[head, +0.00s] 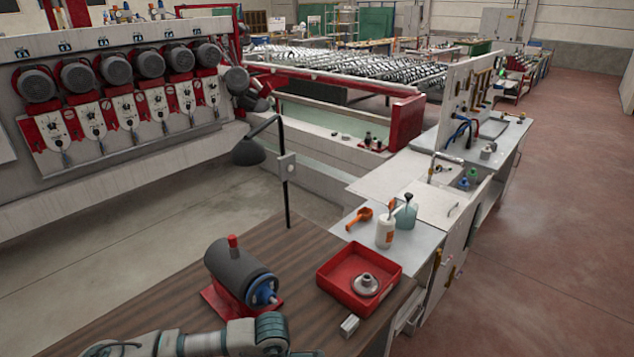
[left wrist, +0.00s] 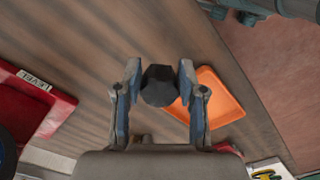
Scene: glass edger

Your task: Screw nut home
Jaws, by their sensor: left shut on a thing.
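A dark, faceted nut-like piece (left wrist: 158,85) sits between the two fingertips of my left gripper (left wrist: 157,80) in the left wrist view. The gripper is shut on it, above the wooden bench. In the head view a grey motor (head: 236,268) with a red base and a blue round flange (head: 263,291) stands on the bench. A red part labelled "LEVEL" (left wrist: 32,110) and a bit of blue (left wrist: 5,155) show at the left of the wrist view, apart from the held piece. My left gripper is outside the head view; only arm links show. My right gripper is not seen.
A red tray (head: 334,290) holding a metal flanged disc stands right of the motor, with a small light block (head: 349,325) in front. An orange tray (left wrist: 228,108) lies below the held piece in the wrist view. A lamp (head: 250,152) stands behind the motor.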

